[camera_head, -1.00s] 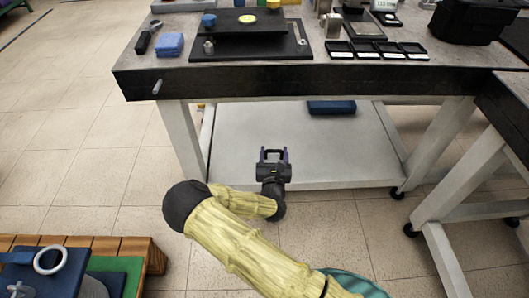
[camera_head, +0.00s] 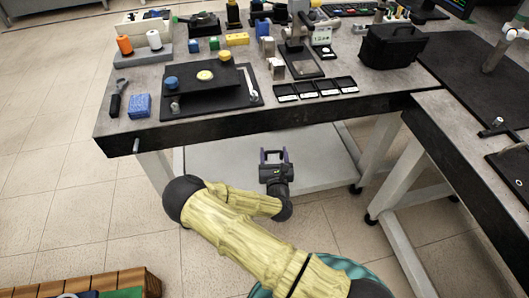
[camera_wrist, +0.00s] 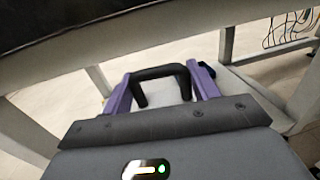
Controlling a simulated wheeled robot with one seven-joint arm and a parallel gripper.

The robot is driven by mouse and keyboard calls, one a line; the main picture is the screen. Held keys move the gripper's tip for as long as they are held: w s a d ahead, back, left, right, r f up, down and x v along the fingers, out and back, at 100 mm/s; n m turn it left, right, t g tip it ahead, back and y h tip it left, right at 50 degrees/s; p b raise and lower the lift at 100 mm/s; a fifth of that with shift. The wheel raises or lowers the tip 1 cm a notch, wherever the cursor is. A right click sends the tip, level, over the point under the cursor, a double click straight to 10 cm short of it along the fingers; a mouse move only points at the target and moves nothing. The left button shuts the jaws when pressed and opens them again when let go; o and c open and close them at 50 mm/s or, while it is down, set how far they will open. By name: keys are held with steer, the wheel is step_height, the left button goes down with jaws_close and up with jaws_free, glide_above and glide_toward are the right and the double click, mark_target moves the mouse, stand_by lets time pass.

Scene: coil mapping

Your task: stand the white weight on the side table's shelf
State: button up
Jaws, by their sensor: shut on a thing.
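My gripper (camera_head: 273,155) is just in front of the side table, below the tabletop, over or at the front edge of the grey-white lower shelf (camera_head: 215,158). In the wrist view its purple fingers (camera_wrist: 162,85) close on a black U-shaped handle (camera_wrist: 162,71). A white patch shows below the handle, between the fingers. It fits the white weight, but its lower part is hidden behind the gripper body. I cannot tell whether it touches the shelf.
The side table's thick dark tabletop edge (camera_head: 250,125) overhangs the shelf, with pale legs (camera_head: 156,172) at its sides. A second dark-topped table (camera_head: 450,140) stands at right. A wooden bench (camera_head: 110,284) is at lower left. Loose cables show beyond in the wrist view.

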steer(key=s+d+r+p, duration=0.2)
steer(key=d+r+p, duration=0.4)
steer(key=r+p, duration=0.4)
steer(key=s+d+r+m+h+p, duration=0.1)
steer(key=d+r+p, duration=0.6)
steer(key=r+p, duration=0.4)
steer(key=shift+s+r+h+p, duration=0.2)
steer(key=shift+s+h+p, duration=0.15)
steer(key=shift+p, duration=0.2)
steer(key=shift+d+f, duration=0.1)
steer(key=shift+d, duration=0.05)
